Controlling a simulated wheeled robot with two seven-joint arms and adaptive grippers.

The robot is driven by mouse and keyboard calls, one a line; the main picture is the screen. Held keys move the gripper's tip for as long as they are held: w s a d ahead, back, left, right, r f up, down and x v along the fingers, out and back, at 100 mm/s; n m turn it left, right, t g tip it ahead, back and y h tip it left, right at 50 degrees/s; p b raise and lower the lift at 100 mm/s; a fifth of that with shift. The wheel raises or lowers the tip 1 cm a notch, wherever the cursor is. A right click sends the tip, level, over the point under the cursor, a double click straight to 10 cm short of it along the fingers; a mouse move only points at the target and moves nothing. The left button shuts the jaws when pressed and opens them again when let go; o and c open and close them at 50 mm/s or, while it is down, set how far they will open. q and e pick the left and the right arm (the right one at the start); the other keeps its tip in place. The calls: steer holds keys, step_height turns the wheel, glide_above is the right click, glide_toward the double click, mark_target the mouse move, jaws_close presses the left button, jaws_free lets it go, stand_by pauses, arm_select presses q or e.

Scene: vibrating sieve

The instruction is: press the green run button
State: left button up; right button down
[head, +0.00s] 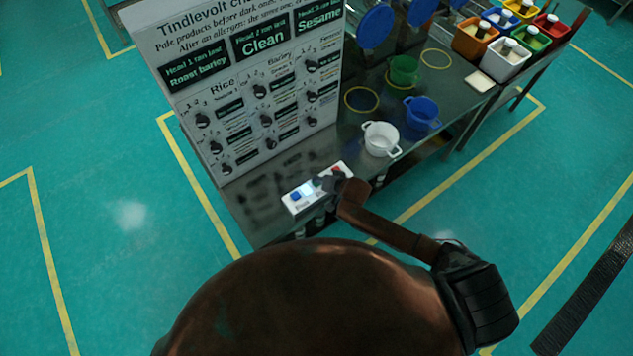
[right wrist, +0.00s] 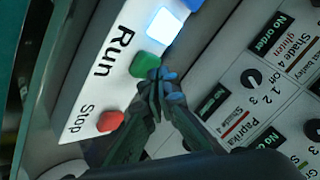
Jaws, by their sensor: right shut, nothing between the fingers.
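A white control box (head: 292,208) lies at the near edge of the dark bench. In the right wrist view its green button (right wrist: 145,64) sits beside the word Run, and its red button (right wrist: 110,121) is beside Stop. A lit white square (right wrist: 163,25) and a blue button are further along. My right gripper (right wrist: 160,76) is shut and empty. Its fingertips overlap the edge of the green button in that view; I cannot tell whether they touch it. In the head view the right gripper (head: 326,183) is over the box and hides the green button. My left gripper is not in view.
A tall panel (head: 240,85) with rows of knobs stands behind the box. A white pot (head: 381,139), a blue pot (head: 422,113) and a green pot (head: 404,70) stand on the bench to the right. Several coloured bins are at the far right.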

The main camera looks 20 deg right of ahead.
steer(key=shift+f, duration=0.35)
steer(key=shift+r, duration=0.15)
stand_by(0.4)
steer(key=shift+r+p, duration=0.85)
steer(key=shift+p, duration=0.15)
step_height(320, 180, up, 5)
steer(key=p, duration=0.5)
steer(key=shift+s, duration=0.1)
stand_by(0.4)
